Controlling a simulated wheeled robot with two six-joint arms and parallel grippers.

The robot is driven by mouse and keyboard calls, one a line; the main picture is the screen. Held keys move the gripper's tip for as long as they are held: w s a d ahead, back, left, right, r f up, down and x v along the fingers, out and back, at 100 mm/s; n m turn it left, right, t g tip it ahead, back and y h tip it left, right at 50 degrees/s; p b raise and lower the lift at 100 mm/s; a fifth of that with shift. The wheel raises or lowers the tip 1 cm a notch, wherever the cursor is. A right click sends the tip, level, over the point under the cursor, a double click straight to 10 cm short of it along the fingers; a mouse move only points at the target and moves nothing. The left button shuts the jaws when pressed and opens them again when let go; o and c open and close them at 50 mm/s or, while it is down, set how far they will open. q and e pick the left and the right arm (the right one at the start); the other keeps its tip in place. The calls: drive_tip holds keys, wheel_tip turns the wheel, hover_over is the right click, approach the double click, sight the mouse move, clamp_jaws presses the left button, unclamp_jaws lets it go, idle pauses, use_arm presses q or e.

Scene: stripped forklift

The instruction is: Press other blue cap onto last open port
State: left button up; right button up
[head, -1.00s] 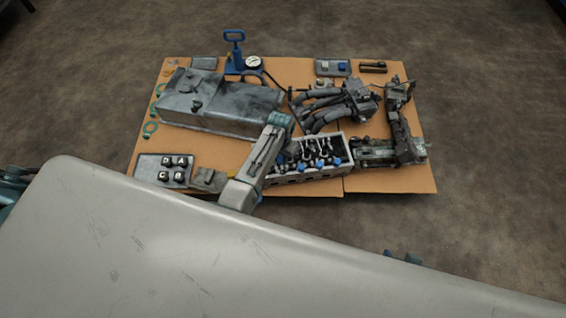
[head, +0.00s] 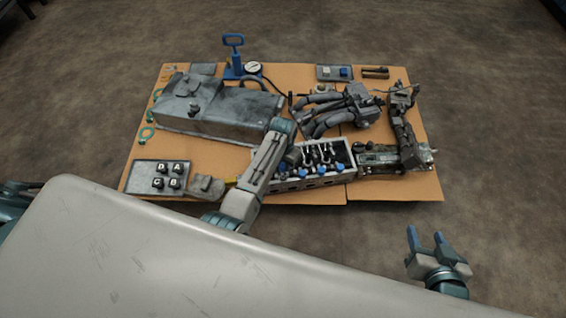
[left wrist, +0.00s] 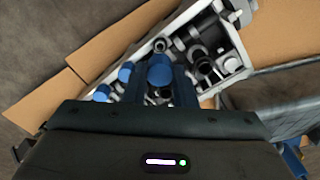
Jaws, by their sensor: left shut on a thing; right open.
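The pale grey cylinder head (head: 312,182) lies at the front of the board, its ports along the near side with several blue caps (head: 323,170) along that edge. In the left wrist view a blue cap (left wrist: 160,70) sits between the blue fingers of my left gripper (left wrist: 168,85), which is shut on it above the cylinder head. More blue caps (left wrist: 125,72) line up to its left. Whether the held cap touches a port is hidden. In the head view my left gripper (head: 293,158) is partly hidden by my arm. My right gripper (head: 426,242) is open and empty, off the board's front right.
A small tray (head: 334,78) at the back holds a blue and a white piece. A grey tank (head: 215,105), a blue pump with gauge (head: 236,62), a manifold (head: 340,112) and a tray of lettered blocks (head: 150,182) surround the cylinder head. Floor in front right is clear.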

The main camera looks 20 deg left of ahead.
use_arm(q)
drive_tip(key=shift+f+b, duration=1.5)
drive_tip(key=shift+b, duration=0.15)
use_arm(e)
drive_tip(key=w+r+t, duration=0.5)
drive_tip(key=r+t, duration=0.4)
drive_tip(key=r, duration=0.4)
use_arm(q)
drive_tip(key=shift+f+b, duration=0.6)
drive_tip(key=shift+b, duration=0.05)
drive_tip(key=shift+f+b, duration=0.25)
drive_tip(key=shift+b, duration=0.1)
use_arm(e)
wheel_tip(320, 180, up, 10)
drive_tip(key=s+n+t+y, duration=0.2)
drive_tip(key=t, duration=0.5)
drive_tip(key=shift+s+d+f, duration=0.2)
drive_tip(key=shift+s+d, duration=0.2)
drive_tip(key=shift+d, duration=0.05)
drive_tip(key=shift+w+f+h, duration=0.1)
drive_tip(key=shift+f+h, duration=0.05)
drive_tip(key=shift+h, duration=0.15)
